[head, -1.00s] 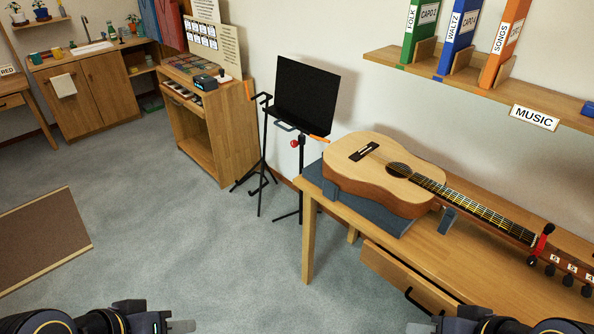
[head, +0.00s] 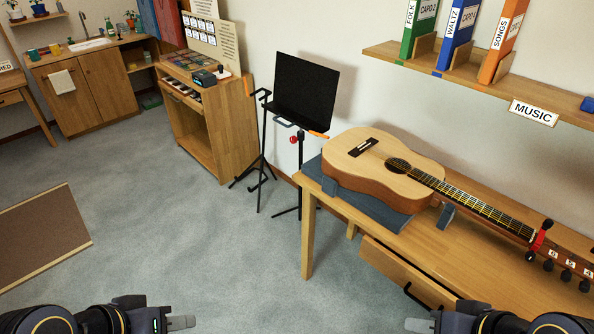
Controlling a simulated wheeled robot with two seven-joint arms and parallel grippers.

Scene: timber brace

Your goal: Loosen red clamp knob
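A small red knob (head: 293,139) sits on the upright post of the black music stand (head: 305,93), just below its desk. Further right, a red clamp-like piece (head: 541,236) with a dark end sits across the guitar neck; I cannot tell from the picture alone which red part is the clamp knob. My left gripper (head: 181,322) is at the bottom edge, low and left, well short of the stand. My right gripper (head: 419,325) is at the bottom edge, in front of the table. Both point inward and touch nothing visible. Their finger gaps do not show.
The guitar (head: 380,170) lies on a grey support on the wooden table (head: 470,265), with a partly open drawer (head: 405,275) in front. A shelf (head: 480,85) with binders overhangs. A second black stand (head: 261,150) and a wooden cabinet (head: 215,135) stand left. Grey floor is clear centre-left.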

